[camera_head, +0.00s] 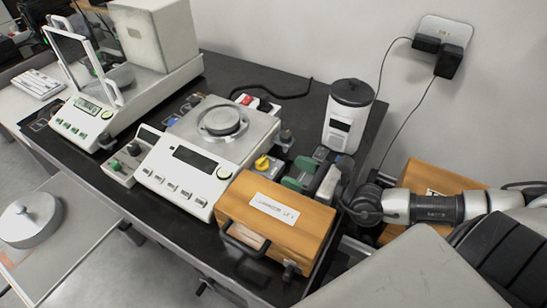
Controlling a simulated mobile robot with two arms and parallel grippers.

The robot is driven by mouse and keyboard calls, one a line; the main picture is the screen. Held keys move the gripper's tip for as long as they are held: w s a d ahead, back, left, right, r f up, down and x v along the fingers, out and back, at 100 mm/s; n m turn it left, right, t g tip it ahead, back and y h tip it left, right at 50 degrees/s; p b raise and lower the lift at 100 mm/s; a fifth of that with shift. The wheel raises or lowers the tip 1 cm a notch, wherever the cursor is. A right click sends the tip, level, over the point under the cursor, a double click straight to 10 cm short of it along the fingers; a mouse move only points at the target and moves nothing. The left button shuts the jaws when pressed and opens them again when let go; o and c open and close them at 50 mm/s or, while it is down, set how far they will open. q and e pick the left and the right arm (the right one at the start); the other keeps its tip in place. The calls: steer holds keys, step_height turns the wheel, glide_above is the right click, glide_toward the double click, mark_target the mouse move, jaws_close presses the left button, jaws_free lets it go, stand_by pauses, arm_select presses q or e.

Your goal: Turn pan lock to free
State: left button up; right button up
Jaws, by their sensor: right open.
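A small yellow knob (262,163) sits at the right side of the middle balance (190,165), and it looks like the pan lock. Its exact setting is too small to read. The balance has a round metal pan (222,121) on top and a grey display with a row of buttons in front. My right gripper (300,174) comes in from the right, just right of the yellow knob and apart from it. It is open, with nothing seen between its fingers. My left gripper is out of view.
A wooden box (275,222) with a label and dark handle stands close in front of my right gripper. A white canister (347,116) with a black lid stands behind it. A glass-shielded balance (95,115) is at left. Another wooden box (437,178) lies beyond my wrist.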

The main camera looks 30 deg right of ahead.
mark_target(263, 160)
steer(key=p+x, duration=0.1)
steer(key=x, duration=0.6)
steer(key=shift+w+a+p, duration=0.1)
steer(key=shift+a+p, duration=0.2)
steer(key=c, duration=0.9)
steer(key=r+m+h+p, duration=0.1)
steer(key=p, duration=0.2)
steer(key=shift+a+t, duration=0.1)
steer(key=shift+t, duration=0.2)
steer(key=shift+f+h+p, duration=0.15)
steer(key=shift+h+p, duration=0.15)
steer(key=shift+p, duration=0.25)
steer(key=shift+f, duration=0.2)
steer(key=shift+c, duration=0.2)
